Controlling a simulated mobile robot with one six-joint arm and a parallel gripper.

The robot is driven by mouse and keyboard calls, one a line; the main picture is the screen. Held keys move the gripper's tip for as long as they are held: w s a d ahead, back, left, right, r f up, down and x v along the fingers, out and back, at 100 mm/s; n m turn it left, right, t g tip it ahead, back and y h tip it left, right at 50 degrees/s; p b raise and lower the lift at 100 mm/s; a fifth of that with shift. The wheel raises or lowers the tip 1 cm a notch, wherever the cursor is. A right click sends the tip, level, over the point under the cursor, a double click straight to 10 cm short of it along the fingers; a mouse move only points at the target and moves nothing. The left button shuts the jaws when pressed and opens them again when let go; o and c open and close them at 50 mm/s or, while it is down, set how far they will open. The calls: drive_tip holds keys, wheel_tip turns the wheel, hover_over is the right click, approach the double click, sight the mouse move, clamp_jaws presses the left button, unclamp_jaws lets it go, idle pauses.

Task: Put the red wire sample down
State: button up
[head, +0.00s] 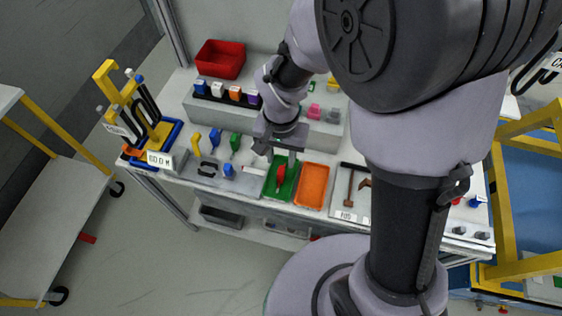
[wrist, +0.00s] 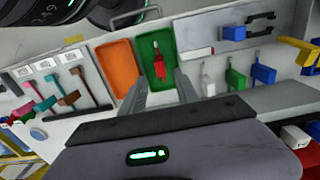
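The red wire sample (head: 281,178) lies in the green tray (head: 272,190) on the workbench. In the wrist view the red wire sample (wrist: 159,68) shows inside the green tray (wrist: 145,50), just beyond my fingertips, with a thin pale end pointing away. My gripper (wrist: 161,82) is open, its two fingers apart with nothing between them. In the head view my gripper (head: 279,153) hangs above the far end of the green tray. The sample looks apart from both fingers.
An orange tray (head: 312,186) sits right beside the green one. Green, yellow and blue samples (head: 228,170) stand to the left. A raised shelf (head: 215,108) with coloured blocks and a red bin (head: 221,59) are behind. Hammer-like tools (head: 350,188) lie to the right.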

wheel_tip(320, 180, up, 11)
drive_tip(key=d+t+p, duration=0.1)
drive_tip(key=d, duration=0.1)
drive_tip(key=s+d+r+t+y, duration=0.2)
drive_tip(key=s+d+r+t, duration=0.2)
drive_tip(key=s+r, duration=0.7)
drive_tip(key=shift+s+d+r+t, duration=0.2)
drive_tip(key=shift+d+r+t, duration=0.15)
drive_tip(key=shift+t, duration=0.05)
drive_tip(key=shift+f, duration=0.1)
drive_tip(key=shift+f+b, duration=0.3)
drive_tip(key=shift+b, duration=0.05)
